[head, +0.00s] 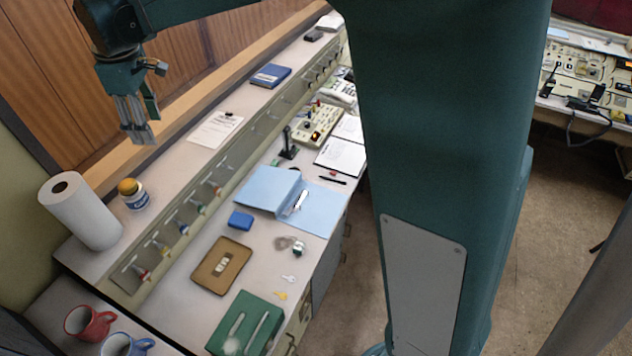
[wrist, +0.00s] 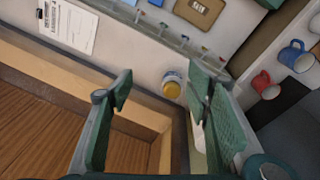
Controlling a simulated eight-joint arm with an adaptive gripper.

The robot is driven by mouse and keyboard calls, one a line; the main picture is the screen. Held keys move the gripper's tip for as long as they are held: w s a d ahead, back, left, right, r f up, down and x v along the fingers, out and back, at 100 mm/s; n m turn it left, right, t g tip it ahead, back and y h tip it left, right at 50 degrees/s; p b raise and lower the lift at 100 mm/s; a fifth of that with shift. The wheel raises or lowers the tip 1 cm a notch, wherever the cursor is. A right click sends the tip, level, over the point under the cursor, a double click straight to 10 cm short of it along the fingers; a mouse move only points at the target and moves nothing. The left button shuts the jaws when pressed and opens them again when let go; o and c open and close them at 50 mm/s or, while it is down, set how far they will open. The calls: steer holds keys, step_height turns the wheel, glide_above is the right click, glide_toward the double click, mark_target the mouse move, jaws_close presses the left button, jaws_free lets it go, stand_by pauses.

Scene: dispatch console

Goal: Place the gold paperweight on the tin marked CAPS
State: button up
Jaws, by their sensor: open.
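A rounded gold piece, seemingly the paperweight (head: 127,186), sits on top of the tin. In the wrist view the gold piece (wrist: 171,89) and the tin (wrist: 171,75) show beyond the fingertips, between the two fingers. My gripper (head: 138,130) is open and empty, raised above the shelf and behind the tin, apart from both. My gripper's fingers (wrist: 160,88) are spread wide in the wrist view.
The paper towel roll (head: 80,212) stands close left of the tin. Red (head: 90,322) and blue (head: 127,345) mugs stand at the lower left. A clipboard (head: 215,130) lies farther along the shelf. Hooks with coloured tags line the shelf's front; a brown tray (head: 205,284) lies below.

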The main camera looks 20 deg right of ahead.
steer(key=s+d+r+m+t, duration=0.1)
steer(key=s+d+m, duration=0.1)
steer(key=s+d, duration=0.45)
steer(key=s+d+r+m+t, duration=0.1)
steer(key=s+d+r+m, duration=0.15)
steer(key=d, duration=0.75)
steer(key=s+d+r+m+t, duration=0.1)
steer(key=s+d+m, duration=0.1)
steer(key=s+d, duration=0.45)
steer(key=s+d+f+m+t, duration=0.1)
steer(key=s+d+f+m, duration=0.3)
steer(key=s+d, duration=0.4)
steer(key=s+d+f+m+t, duration=0.2)
steer(key=s+d+f, duration=0.3)
steer(key=s+d, duration=0.3)
steer(key=shift+s+m+h, duration=0.3)
steer(key=shift+s+m, duration=0.05)
steer(key=shift+m, duration=0.5)
